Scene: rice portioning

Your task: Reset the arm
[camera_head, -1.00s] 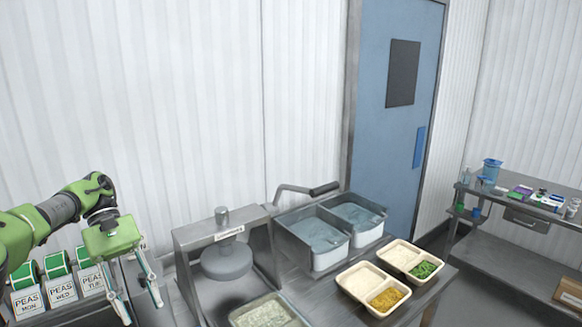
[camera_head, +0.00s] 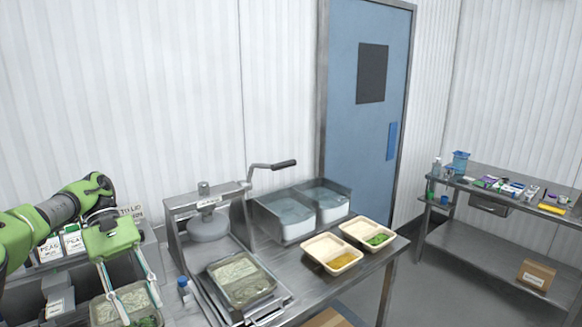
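My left gripper (camera_head: 142,308), green with two pale, thin fingers, hangs at the left from my green and grey arm. Its fingers are spread apart and point down. They show in front of a tray (camera_head: 95,317) with pale rice-like food and some green at the lower left edge. Nothing shows clearly gripped between the fingers, and I cannot tell whether the tips touch the tray. My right gripper is out of view.
A metal press (camera_head: 208,222) with a crank stands mid-bench, a filled tray (camera_head: 240,302) before it. Behind are metal bins (camera_head: 272,228). Two cream trays (camera_head: 322,240) (camera_head: 353,224) sit at the bench's right. A side table (camera_head: 470,236) stands beyond a floor gap.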

